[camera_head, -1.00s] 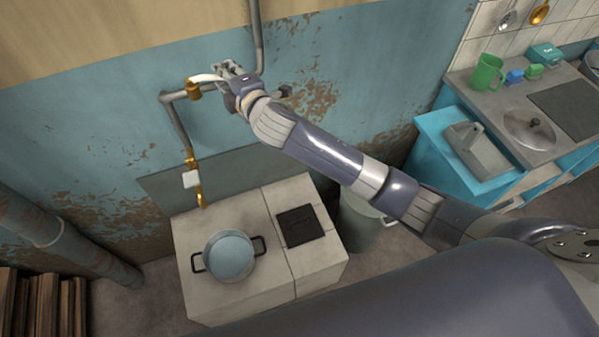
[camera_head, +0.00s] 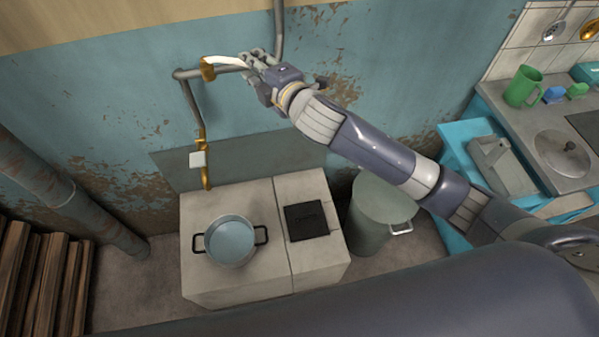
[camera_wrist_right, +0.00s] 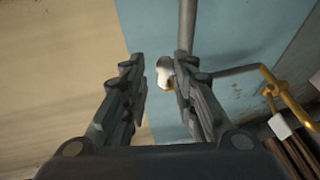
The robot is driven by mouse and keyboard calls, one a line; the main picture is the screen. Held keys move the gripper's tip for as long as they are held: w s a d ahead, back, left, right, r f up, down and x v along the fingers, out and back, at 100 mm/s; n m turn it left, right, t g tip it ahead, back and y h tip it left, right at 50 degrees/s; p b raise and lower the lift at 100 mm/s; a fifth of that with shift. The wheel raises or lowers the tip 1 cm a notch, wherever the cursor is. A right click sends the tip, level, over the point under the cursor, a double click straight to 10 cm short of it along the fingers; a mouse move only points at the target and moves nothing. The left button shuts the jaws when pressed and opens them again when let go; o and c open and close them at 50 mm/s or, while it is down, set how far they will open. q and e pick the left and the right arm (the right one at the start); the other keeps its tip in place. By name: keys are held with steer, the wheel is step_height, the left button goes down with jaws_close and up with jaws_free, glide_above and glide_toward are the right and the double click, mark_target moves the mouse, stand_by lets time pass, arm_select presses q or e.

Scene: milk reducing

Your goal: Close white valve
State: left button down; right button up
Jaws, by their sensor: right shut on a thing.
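The white valve is a white lever (camera_head: 226,62) on a brass valve body (camera_head: 208,70) in the grey pipe on the blue wall. The lever points right, roughly along the pipe. My right gripper (camera_head: 256,64) is at the lever's free end and shut on it. In the right wrist view the lever's white end (camera_wrist_right: 164,72) shows between the fingers of the right gripper (camera_wrist_right: 160,88), close to the right-hand finger. The fingers partly hide the lever's tip. My left gripper is not in view.
Below are a stove (camera_head: 230,285) with a pot (camera_head: 230,240) and a lidded bin (camera_head: 380,215). The pipe drops to a lower brass valve with a white tag (camera_head: 197,160). A counter with a green mug (camera_head: 523,88) stands at the right. Firewood (camera_head: 40,280) lies at the left.

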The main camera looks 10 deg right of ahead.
steer(key=d+f+v, duration=0.1)
steer(key=v, duration=0.3)
steer(key=s+d+f+m+g+h+b, duration=0.1)
steer(key=f+m+b, duration=0.3)
steer(key=f, duration=1.1)
steer(key=s+d+f+m+g+h+b, duration=0.2)
steer(key=s+d+f+m+b, duration=0.2)
steer(key=f+b, duration=0.5)
step_height(320, 180, down, 6)
steer(key=shift+s+d+f+m+g+h+b, duration=0.2)
steer(key=shift+s+m+g+h+b, duration=0.1)
steer(key=shift+m+b, duration=0.1)
